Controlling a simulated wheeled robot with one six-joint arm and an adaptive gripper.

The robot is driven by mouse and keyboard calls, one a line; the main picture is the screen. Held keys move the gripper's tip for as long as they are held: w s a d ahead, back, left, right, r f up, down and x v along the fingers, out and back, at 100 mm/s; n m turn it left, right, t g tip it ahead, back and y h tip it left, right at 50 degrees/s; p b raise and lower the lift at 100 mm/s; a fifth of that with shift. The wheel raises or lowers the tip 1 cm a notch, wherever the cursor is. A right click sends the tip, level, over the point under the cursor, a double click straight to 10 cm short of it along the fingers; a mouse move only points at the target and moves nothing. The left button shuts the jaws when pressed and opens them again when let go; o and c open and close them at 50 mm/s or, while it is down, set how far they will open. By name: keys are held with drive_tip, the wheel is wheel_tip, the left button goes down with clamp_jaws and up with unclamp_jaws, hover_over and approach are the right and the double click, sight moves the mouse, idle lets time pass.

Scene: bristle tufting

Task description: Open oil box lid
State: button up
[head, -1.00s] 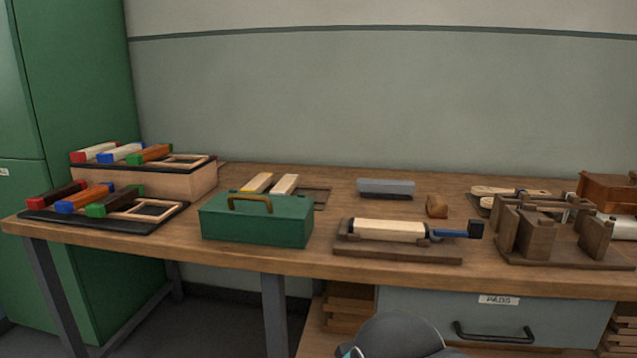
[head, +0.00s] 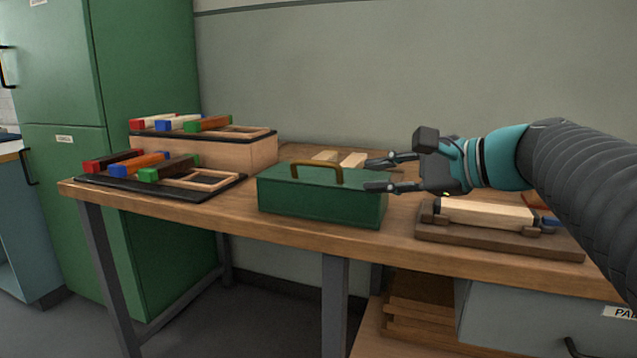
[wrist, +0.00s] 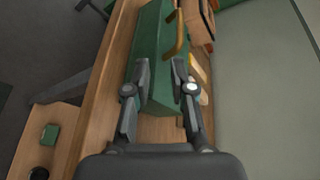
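The oil box is a green metal box (head: 320,204) with its lid closed and a brass-coloured arched handle (head: 318,166) on top. It stands near the front edge of the workbench in the head view. My gripper (head: 372,174) is open and empty, reaching in from the right with its fingers at the box's right end, at about lid height. In the wrist view the box (wrist: 152,60) lies between and beyond the two open fingers (wrist: 161,72), with the handle (wrist: 179,32) farther along. I cannot tell whether a finger touches the box.
A wooden holder with a pale block (head: 486,213) sits right of the box, under my arm. Pale blocks (head: 352,159) lie behind the box. A black tray (head: 120,184) with coloured-end blocks and a raised wooden box (head: 250,151) stand at the left. The bench's front edge is close.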

sight(324, 164)
drive_tip(key=shift+m+y, duration=0.3)
drive_tip(key=shift+y, duration=0.1)
drive_tip(key=x, duration=0.4)
drive_tip(key=w+r+x, duration=0.1)
drive_tip(key=x, duration=0.4)
drive_tip(key=r+x, duration=0.1)
drive_tip(key=x, duration=0.3)
drive_tip(key=shift+w+b, duration=0.35)
drive_tip(key=shift+w, duration=0.05)
clamp_jaws()
